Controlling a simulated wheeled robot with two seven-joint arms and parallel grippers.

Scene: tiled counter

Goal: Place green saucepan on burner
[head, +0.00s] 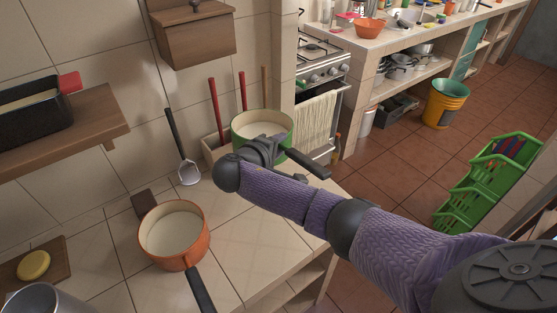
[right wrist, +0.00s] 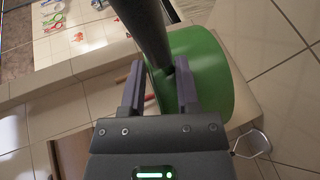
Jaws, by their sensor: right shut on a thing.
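The green saucepan (head: 240,121) with a cream inside is at the far end of the tiled counter, beside the utensil box. My right gripper (head: 268,150) is shut on its dark handle (head: 306,163). In the right wrist view, the handle (right wrist: 144,28) passes between the fingers of my right gripper (right wrist: 160,92), with the green pan wall (right wrist: 215,75) just beyond. I cannot tell whether the pan touches the counter. The stove (head: 322,68) with its burner (head: 314,48) stands beyond a gap, at the back. My left gripper is out of view.
An orange saucepan (head: 174,234) sits on the near counter, its handle toward me. A wooden shelf (head: 85,135) and wall box (head: 196,42) jut out. A towel (head: 311,122) hangs on the stove front. Green crates (head: 470,195) stand on the floor.

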